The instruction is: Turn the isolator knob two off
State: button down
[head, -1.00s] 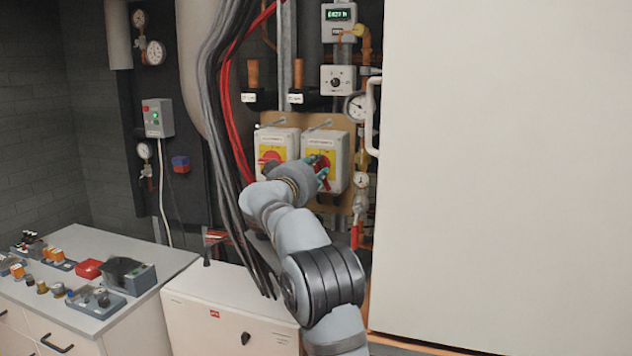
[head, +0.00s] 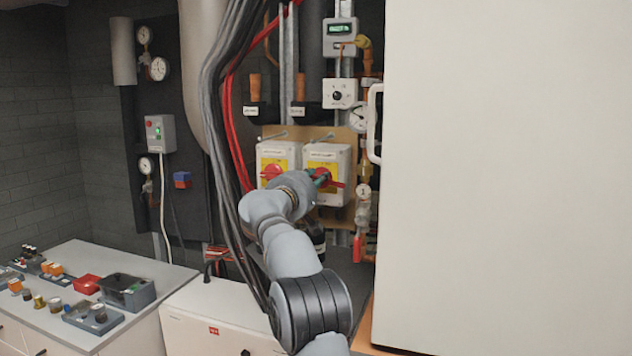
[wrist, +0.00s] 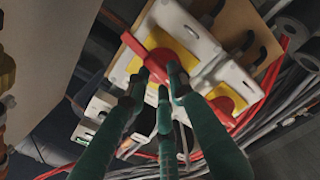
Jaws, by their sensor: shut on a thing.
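Two white isolator boxes with yellow plates and red knobs hang side by side on a tan board. My gripper (head: 318,178), with green fingers, is at the right isolator box (head: 340,162) and shut on its red knob (head: 336,183). In the head view the knob's bar sticks out roughly level to the right of the fingers. In the wrist view my gripper (wrist: 158,78) has its fingertips around the red knob (wrist: 134,43), hiding part of it. The left isolator's red knob (head: 271,172) is untouched; it also shows in the wrist view (wrist: 222,103). The box labels are unreadable.
Black and red cables (head: 228,130) hang just left of the boxes. A large white cabinet (head: 490,170) with a handle stands close on the right. Gauges and a red-handled valve (head: 358,247) lie between. A bench (head: 60,325) with small parts stands at left.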

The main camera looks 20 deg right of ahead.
jog(key=shift+n, duration=1)
jog(key=c, duration=1.5)
grip_release()
jog(key=shift+a, duration=0.1)
jog(key=v, duration=1.2)
